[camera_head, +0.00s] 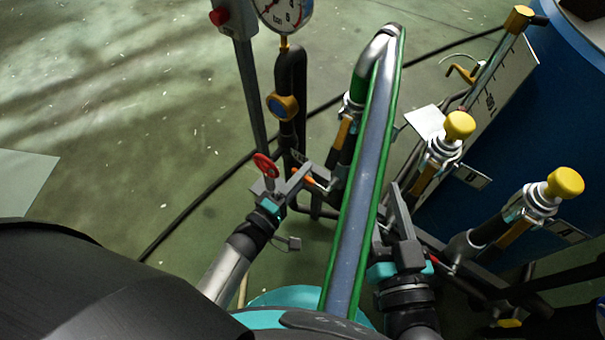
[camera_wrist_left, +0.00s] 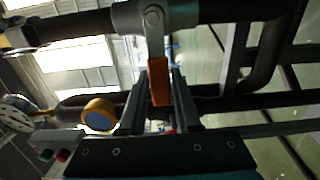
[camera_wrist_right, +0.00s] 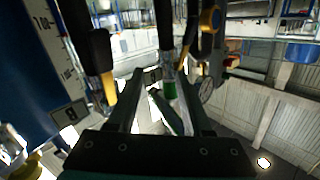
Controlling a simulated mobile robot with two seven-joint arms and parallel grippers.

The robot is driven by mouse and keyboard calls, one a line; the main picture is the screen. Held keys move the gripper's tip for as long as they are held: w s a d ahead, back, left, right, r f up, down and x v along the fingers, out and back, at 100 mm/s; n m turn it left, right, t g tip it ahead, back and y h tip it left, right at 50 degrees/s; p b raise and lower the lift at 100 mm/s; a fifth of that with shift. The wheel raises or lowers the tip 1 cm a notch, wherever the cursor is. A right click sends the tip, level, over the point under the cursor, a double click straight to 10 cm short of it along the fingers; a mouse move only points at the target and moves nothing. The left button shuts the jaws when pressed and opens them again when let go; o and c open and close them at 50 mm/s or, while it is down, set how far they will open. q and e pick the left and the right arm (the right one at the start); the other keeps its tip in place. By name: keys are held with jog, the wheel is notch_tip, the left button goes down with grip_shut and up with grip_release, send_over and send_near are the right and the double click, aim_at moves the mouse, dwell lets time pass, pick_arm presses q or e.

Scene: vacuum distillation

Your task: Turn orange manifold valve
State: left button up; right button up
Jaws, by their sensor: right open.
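The orange valve handle (camera_wrist_left: 159,88) hangs from a grey pipe fitting in the left wrist view, with its lower part between my left gripper's two fingers (camera_wrist_left: 160,78). A small orange piece of it shows in the head view (camera_head: 308,178), partly hidden by my left gripper (camera_head: 288,178). The fingers stand close on both sides of the handle; I cannot tell whether they touch it. My right gripper (camera_head: 396,212) is open and empty, right of the green-edged tube. In the right wrist view its fingers (camera_wrist_right: 165,85) are apart, with pipework behind them.
A green-edged tube (camera_head: 364,180) rises between my two grippers. A red handle (camera_head: 265,166) and a pressure gauge (camera_head: 283,12) are near the left gripper. A blue tank (camera_head: 510,150) with yellow-capped valves (camera_head: 565,182) stands at right. Open green floor lies at left.

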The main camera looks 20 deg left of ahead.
pick_arm(q)
grip_shut()
dwell(1.0)
